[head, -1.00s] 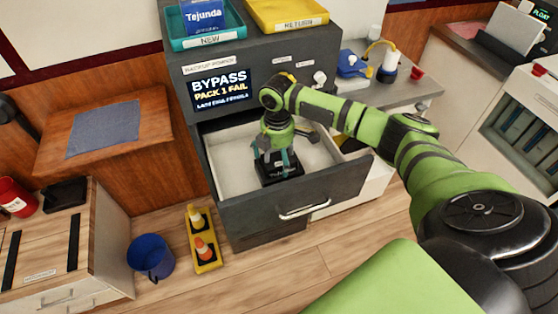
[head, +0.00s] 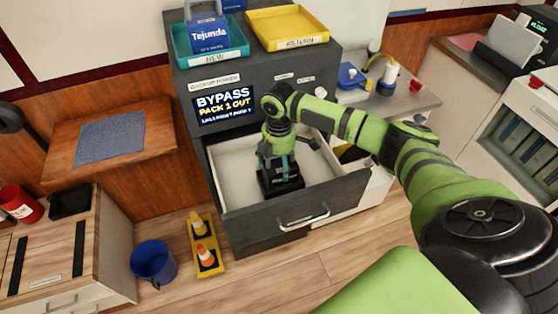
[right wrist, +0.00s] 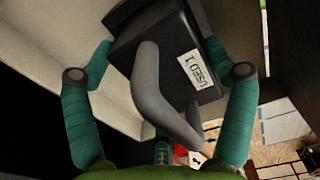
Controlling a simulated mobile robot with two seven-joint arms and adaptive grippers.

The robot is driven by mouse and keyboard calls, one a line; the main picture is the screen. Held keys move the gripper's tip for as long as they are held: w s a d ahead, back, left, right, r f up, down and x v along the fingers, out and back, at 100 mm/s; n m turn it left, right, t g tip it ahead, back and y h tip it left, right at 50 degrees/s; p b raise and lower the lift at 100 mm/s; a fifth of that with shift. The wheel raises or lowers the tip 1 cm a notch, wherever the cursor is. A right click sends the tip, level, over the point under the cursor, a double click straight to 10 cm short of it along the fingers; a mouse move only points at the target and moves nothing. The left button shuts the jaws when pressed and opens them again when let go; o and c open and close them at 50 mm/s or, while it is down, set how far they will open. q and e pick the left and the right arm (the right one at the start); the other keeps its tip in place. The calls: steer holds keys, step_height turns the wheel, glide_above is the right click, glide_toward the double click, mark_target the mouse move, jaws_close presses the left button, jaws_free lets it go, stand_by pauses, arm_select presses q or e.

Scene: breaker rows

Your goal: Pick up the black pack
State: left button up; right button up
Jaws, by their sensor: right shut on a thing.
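The black pack (head: 284,184) is in the open grey drawer (head: 232,186), within its walls in the head view. I cannot tell whether it touches the drawer floor. My right gripper (head: 278,165) reaches down from above and is shut on the pack. In the right wrist view the pack (right wrist: 152,45) sits between the teal fingers of the right gripper (right wrist: 160,62). Its grey handle (right wrist: 150,85) and a white label reading "USED 1" show there. My left gripper is out of view.
A screen (head: 224,104) on the cabinet reads "BYPASS PACK 1 OUT". On top stand a teal NEW tray (head: 214,58) with a blue Tejunda pack (head: 209,34) and a yellow RETURN tray (head: 297,43). A yellow cone stand (head: 207,262) and blue bucket (head: 153,262) stand on the floor.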

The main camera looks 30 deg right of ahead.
steer(key=d+r+p, duration=0.1)
steer(key=r+p, duration=0.1)
steer(key=s+d+r+p, duration=0.1)
steer(key=r+p, duration=0.1)
steer(key=shift+s+d, duration=0.1)
steer(key=shift+d, duration=0.05)
steer(key=s+d+r+p, duration=0.4)
steer(key=d+r+p, duration=0.3)
steer(key=r+p, duration=0.1)
steer(key=shift+s+d+r, duration=0.3)
steer(key=shift+s+r, duration=0.1)
steer(key=shift+r, duration=0.15)
stand_by(0.4)
steer(key=shift+a, duration=0.1)
